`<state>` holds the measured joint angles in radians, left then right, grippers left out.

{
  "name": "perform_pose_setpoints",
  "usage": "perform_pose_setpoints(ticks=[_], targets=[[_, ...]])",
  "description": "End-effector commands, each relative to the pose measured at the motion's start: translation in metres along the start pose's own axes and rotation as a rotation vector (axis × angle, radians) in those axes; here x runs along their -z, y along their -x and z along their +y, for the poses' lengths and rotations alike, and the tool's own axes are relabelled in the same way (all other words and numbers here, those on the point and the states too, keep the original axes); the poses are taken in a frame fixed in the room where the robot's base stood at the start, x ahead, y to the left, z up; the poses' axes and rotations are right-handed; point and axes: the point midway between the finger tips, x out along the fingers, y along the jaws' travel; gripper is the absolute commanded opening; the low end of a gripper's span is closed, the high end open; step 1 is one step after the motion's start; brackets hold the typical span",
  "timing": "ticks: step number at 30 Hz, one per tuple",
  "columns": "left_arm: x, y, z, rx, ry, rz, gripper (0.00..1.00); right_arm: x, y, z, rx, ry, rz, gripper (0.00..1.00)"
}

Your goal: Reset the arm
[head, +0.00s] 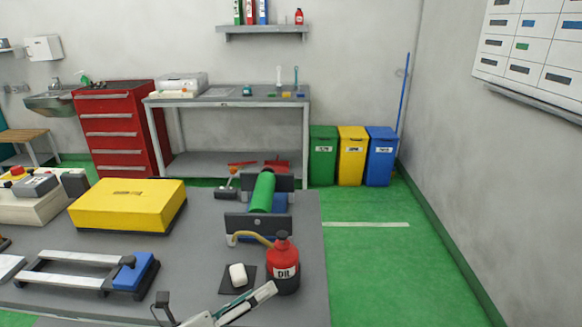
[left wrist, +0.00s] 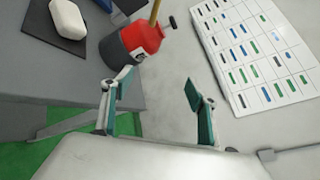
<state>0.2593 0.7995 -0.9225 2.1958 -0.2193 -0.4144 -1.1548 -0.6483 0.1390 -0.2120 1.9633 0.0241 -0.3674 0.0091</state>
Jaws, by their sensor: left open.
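My left gripper (head: 218,304) is at the bottom of the head view, near the front edge of the grey table (head: 205,235). In the left wrist view, my left gripper (left wrist: 160,78) has its two teal-lined fingers spread wide with nothing between them. The red and dark oil can (head: 284,265) stands upright on the table beyond the gripper. The can also shows in the left wrist view (left wrist: 130,45), beyond the left-hand finger. My right gripper is in neither view.
A white block (head: 238,274) lies on a dark pad by the can. A green cylinder (head: 262,192) rests in a dark holder, and a yellow box (head: 128,202) stands left. Bins line the back wall. Green floor (head: 400,270) right of the table is clear.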

Motion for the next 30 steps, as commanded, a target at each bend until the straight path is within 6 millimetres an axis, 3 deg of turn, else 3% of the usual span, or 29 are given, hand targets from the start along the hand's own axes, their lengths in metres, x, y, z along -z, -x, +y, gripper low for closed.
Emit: perform_pose_setpoints(ticks=[4,8,11,15,21,30], targets=[[-0.016,0.008,0.012,-0.126,0.351,-0.171,0.59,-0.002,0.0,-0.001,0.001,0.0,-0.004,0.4],[-0.029,0.035,0.046,-0.261,0.657,-0.345,0.59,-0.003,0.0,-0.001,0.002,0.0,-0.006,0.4],[-0.031,0.07,0.082,-0.378,0.884,-0.499,0.59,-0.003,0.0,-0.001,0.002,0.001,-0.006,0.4],[-0.021,0.136,0.134,-0.546,1.155,-0.73,0.59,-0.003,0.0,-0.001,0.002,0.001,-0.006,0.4],[0.001,0.207,0.173,-0.698,1.346,-0.955,0.59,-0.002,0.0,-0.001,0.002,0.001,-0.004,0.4],[0.031,0.284,0.199,-0.844,1.485,-1.19,0.59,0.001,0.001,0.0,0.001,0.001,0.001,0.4]])
